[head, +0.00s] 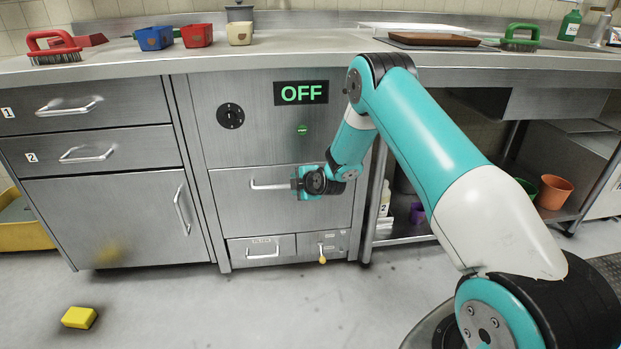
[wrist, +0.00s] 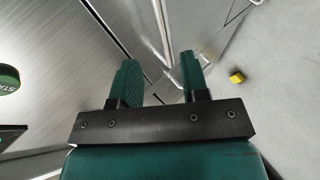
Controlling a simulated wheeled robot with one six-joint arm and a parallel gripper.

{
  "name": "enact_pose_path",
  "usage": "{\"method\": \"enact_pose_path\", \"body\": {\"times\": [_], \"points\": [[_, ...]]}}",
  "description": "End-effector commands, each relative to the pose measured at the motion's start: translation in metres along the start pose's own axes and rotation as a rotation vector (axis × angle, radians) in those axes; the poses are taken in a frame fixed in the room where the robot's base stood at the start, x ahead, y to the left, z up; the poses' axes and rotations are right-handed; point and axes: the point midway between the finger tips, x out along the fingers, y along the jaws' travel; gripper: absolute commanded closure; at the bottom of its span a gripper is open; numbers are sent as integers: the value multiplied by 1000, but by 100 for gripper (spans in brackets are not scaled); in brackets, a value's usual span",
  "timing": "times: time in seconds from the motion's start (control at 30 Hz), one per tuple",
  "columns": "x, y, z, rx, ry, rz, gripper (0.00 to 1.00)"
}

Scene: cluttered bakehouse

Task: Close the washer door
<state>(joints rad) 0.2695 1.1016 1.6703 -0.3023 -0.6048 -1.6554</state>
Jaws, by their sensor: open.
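The washer door (head: 235,209) is a steel panel with a horizontal bar handle (head: 268,187), below the green "OFF" display (head: 301,93). The panel stands upright and looks about flush with the cabinet front; I cannot tell whether a small gap is left. My gripper (head: 294,183) is at the right part of the handle, in front of the door. In the wrist view my gripper (wrist: 158,75) has its two green fingers apart. A bright bar (wrist: 162,32) shows beyond and between them. Contact with the handle cannot be told.
A round dial (head: 230,116) and a green button (head: 302,130) are above the door. Drawers and a cupboard (head: 105,216) stand left. A yellow sponge (head: 79,317) lies on the floor. The floor in front is otherwise clear.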

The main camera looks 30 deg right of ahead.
Motion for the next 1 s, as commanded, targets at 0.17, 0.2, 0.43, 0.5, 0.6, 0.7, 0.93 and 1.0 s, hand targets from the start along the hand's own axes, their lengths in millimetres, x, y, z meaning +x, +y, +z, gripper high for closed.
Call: {"method": "enact_pose_path", "body": {"times": [0.17,0.2,0.43,0.5,0.6,0.7,0.93,1.0], "points": [[-46,2,0,2,-1,-1,58],[-54,2,0,1,-1,0,58],[-82,1,0,0,1,1,58],[-85,1,0,0,1,1,58],[-86,1,0,0,1,2,58],[-86,0,0,-1,1,2,58],[-86,0,0,0,1,1,58],[-86,0,0,0,1,1,58]]}}
